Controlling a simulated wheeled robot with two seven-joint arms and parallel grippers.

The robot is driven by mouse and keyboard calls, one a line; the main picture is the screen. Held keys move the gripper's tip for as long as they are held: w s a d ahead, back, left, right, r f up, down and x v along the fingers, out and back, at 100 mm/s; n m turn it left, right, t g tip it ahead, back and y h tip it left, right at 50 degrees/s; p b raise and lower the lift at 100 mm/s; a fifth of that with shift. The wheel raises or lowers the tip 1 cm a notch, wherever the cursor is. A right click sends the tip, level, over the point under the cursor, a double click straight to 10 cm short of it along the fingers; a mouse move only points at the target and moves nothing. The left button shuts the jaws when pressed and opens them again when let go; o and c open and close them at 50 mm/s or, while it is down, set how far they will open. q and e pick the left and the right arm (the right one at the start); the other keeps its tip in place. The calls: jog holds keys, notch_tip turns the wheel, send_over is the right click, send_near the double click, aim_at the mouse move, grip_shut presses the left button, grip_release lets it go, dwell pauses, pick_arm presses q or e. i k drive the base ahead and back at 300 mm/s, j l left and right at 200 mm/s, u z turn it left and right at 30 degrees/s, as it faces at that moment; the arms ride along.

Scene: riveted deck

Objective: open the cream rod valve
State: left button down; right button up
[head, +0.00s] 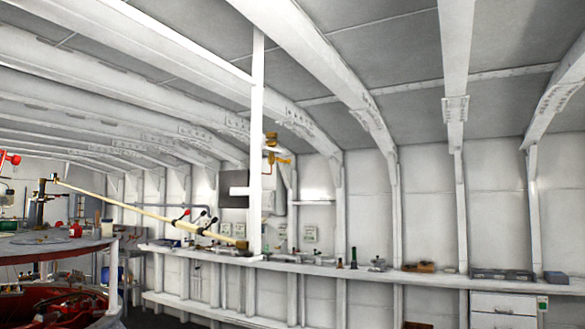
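A long cream rod (140,210) slants down to the right on the left side of the head view. Its upper left end meets a dark upright post (38,203) above a round table. Its lower right end carries a brass-coloured piece (241,244), in front of the far wall shelf. I cannot tell from this view how the rod is joined to a valve body or which way the valve is set. Neither of my grippers is in the view.
A grey round-topped table (62,243) with red machinery (60,305) below stands at left. A white post (257,140) rises mid-view, with yellow-brass fittings (276,150) beside it. A long white shelf (420,279) with small items lines the wall, above a white cabinet (503,308) at right.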

aim_at(288, 161)
jog(key=i+l+u, duration=0.15)
jog(key=i+l, duration=0.2)
jog(key=i+l+u, duration=0.15)
jog(key=i+l, duration=0.25)
jog(key=i+l+u, duration=0.2)
jog(key=i+l, duration=0.25)
jog(key=i+l+u, duration=0.15)
jog(key=i+l, duration=0.25)
jog(key=i+l+u, duration=0.15)
jog(key=i+l, duration=0.2)
jog(key=l, duration=0.3)
